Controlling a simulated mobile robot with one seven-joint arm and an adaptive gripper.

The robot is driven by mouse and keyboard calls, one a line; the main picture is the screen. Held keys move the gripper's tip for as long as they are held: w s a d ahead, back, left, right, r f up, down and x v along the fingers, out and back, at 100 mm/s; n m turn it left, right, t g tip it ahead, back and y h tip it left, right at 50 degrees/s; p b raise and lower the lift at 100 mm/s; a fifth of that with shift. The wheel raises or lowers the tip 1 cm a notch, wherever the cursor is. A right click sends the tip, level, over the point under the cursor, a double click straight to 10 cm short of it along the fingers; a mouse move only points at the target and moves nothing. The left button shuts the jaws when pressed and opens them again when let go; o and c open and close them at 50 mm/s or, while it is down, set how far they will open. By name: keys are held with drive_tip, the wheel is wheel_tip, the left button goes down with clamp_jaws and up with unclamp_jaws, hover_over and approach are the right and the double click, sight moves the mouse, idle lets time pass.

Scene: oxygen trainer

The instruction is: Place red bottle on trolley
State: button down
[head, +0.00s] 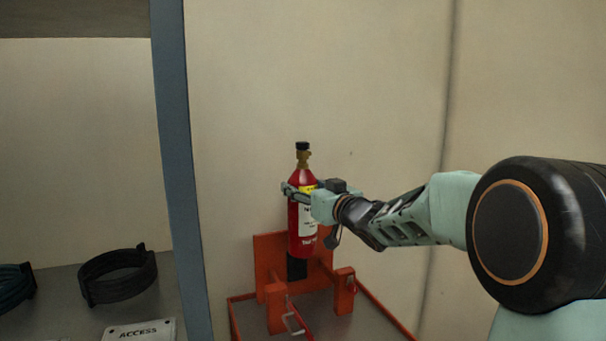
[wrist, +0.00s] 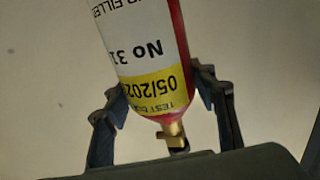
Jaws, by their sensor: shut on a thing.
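The red bottle (head: 302,237) stands upright in the head view, with a brass valve and black cap on top and a white and yellow label. My gripper (head: 298,193) is shut on its upper body, coming from the right. In the wrist view the bottle (wrist: 178,45) appears upside down between the two fingers (wrist: 155,108). The orange trolley (head: 270,252) is below and around the bottle's lower part. A black piece shows under the bottle. Whether the bottle touches the trolley cannot be told.
A blue-grey post (head: 181,150) stands left of the trolley. Left of it, a shelf holds a black coiled hose (head: 118,275), another dark coil (head: 14,287) and an ACCESS sign (head: 140,331). A plain beige wall (head: 380,80) is behind.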

sight(304, 247)
wheel_tip(304, 247, down, 16)
drive_tip(key=b, duration=0.3)
drive_tip(key=shift+b, duration=0.35)
drive_tip(key=shift+f, duration=0.1)
drive_tip(key=shift+f, duration=0.1)
drive_tip(key=c, duration=0.9)
unclamp_jaws()
drive_tip(key=shift+f, duration=0.25)
drive_tip(key=shift+o, duration=0.2)
drive_tip(key=shift+r, duration=0.1)
drive_tip(key=shift+s+d, duration=0.15)
drive_tip(key=v, duration=1.1)
drive_tip(key=shift+s+d+p, duration=0.15)
drive_tip(key=shift+s+p, duration=0.2)
drive_tip(key=shift+p, duration=0.05)
